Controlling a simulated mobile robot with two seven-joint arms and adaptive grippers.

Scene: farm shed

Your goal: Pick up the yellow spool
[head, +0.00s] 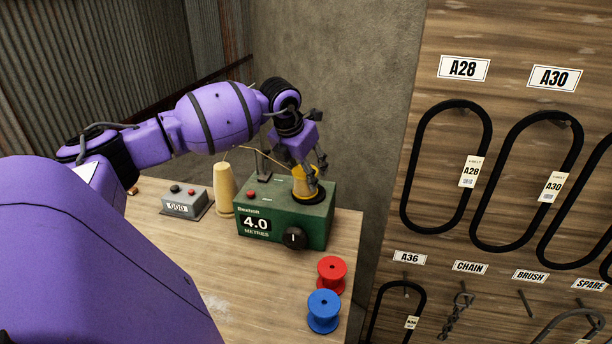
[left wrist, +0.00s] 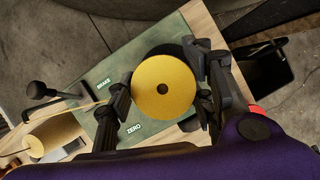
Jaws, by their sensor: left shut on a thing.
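The yellow spool (head: 304,184) is on the black round seat on top of the green metre box (head: 290,222). My left gripper (head: 309,170) comes down on it from above and is shut on it. A thin tan cord runs from the cone of cord (head: 224,188) over toward the box. My right gripper is not in view.
A red spool (head: 331,274) and a blue spool (head: 323,311) stand on the wooden bench (head: 215,270) at its front right. A small grey box (head: 184,203) stands left of the cone. A board with hanging belts (head: 520,60) rises at the right.

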